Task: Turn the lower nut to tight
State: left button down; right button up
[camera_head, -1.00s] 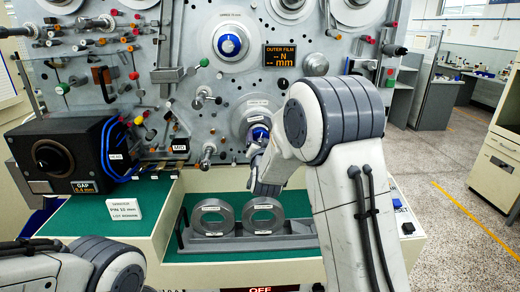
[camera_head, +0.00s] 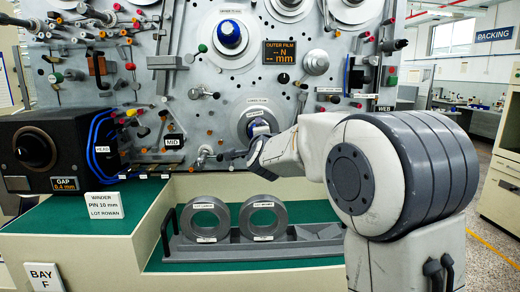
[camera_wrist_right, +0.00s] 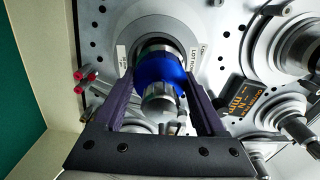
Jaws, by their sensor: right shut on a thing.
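The lower nut (camera_head: 259,128) is a blue ring on the lower round hub of the grey machine face, partly hidden by my right gripper (camera_head: 256,148). In the right wrist view the blue lower nut (camera_wrist_right: 160,68) sits around a silver spindle, between the two dark fingers of my right gripper (camera_wrist_right: 162,80). The gripper is shut on it, one finger on each side. A similar blue upper nut (camera_head: 230,37) is on the hub above, free of any gripper. Whether the lower nut is tight does not show. My left gripper is not in view.
Two grey rings (camera_head: 263,219) stand in a grey rack (camera_head: 185,248) on the green shelf below. Small knobs and pegs, such as a silver knob (camera_head: 316,62), stick out around the hub. A black box (camera_head: 40,150) stands at the left.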

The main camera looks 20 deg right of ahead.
jog(key=m+b, duration=0.4)
jog(key=shift+f+m, duration=0.25)
jog(key=shift+m, duration=0.05)
jog(key=m+b, duration=0.2)
jog(key=m, duration=0.1)
jog(key=shift+b, duration=0.3)
jog(key=shift+r+m+b, duration=0.1)
jog(key=shift+m+b, duration=0.4)
jog(key=shift+m, duration=0.6)
jog(key=o, duration=1.3)
jog(key=shift+s, duration=0.15)
jog(key=shift+s+a+r, duration=0.1)
jog(key=shift+s+a, duration=0.05)
jog(key=shift+s, duration=0.2)
jog(key=v, duration=0.9)
jog(key=shift+s, duration=0.25)
